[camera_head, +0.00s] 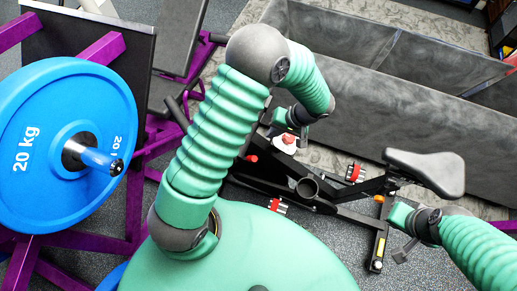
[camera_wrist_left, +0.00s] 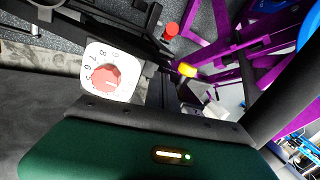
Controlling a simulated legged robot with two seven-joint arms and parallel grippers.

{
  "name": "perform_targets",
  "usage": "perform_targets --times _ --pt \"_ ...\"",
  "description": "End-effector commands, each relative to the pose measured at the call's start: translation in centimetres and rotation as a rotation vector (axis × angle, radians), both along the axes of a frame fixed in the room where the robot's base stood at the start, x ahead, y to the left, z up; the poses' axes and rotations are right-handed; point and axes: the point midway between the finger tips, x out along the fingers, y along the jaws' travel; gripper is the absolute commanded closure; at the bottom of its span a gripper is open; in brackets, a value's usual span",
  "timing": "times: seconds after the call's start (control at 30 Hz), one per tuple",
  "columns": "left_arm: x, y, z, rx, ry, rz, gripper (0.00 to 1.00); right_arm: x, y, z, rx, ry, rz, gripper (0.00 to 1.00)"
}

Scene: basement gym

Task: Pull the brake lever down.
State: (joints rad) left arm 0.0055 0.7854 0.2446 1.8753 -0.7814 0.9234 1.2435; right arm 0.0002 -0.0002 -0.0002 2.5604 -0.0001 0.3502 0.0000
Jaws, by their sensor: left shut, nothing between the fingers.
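The exercise bike (camera_head: 330,205) has a black frame. A white dial plate (camera_head: 284,145) with a red knob sits on it; in the left wrist view the plate (camera_wrist_left: 96,58) shows numbers around the red knob (camera_wrist_left: 106,77). I cannot clearly pick out the brake lever. My left gripper (camera_head: 303,132) is shut and empty, just above and beside the dial plate; whether it touches anything there is unclear.
The grey bike seat (camera_head: 427,170) stands at right, near my right arm. A blue 20 kg plate (camera_head: 45,150) hangs on a purple rack (camera_head: 135,200) at left. A red part (camera_wrist_left: 172,29) and a yellow part (camera_wrist_left: 187,70) show near the dial.

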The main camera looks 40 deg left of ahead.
Motion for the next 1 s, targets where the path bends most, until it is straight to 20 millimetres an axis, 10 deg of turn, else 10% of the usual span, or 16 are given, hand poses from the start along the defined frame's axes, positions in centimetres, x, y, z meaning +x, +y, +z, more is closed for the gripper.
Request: perform_targets --times 0.37,1.0 --pt "-1.4 3.7 -7.3 -0.001 0.005 0.002 1.00 0.0 0.0 -0.2 0.000 0.000 0.001 1.00" --pt "-4.9 2.5 -8.2 0.000 0.000 0.000 1.00 0.0 0.0 0.3 0.000 0.000 0.000 1.00"
